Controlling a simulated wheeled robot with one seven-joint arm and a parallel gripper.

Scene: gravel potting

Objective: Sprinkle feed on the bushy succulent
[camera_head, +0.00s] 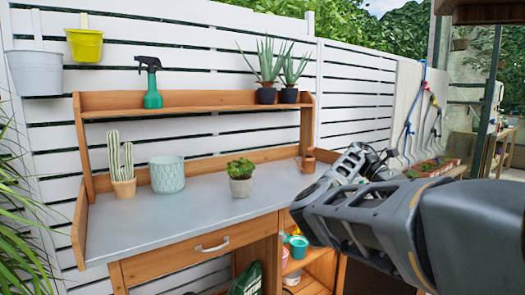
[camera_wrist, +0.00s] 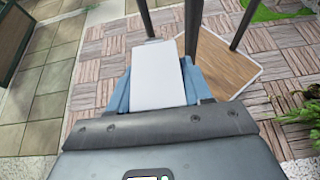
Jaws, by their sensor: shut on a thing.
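The bushy succulent (camera_head: 240,168) is a small leafy green plant in a grey pot on the right part of the potting bench's grey top (camera_head: 205,212). My gripper (camera_wrist: 160,72) shows in the wrist view with blue fingers on both sides of a white, flat-faced object (camera_wrist: 158,84), and it is shut on it. I cannot tell from this view whether the white object is the feed container. Behind it in the wrist view is paved floor, not the bench. In the head view my arm reaches in from the right, and the held object cannot be made out there.
A cactus (camera_head: 122,165) and a pale green patterned pot (camera_head: 167,175) stand left on the bench. A spray bottle (camera_head: 151,85) and two aloe plants (camera_head: 267,72) stand on the raised shelf (camera_head: 205,109). A small terracotta pot (camera_head: 308,164) is at the right end. The bench front is clear.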

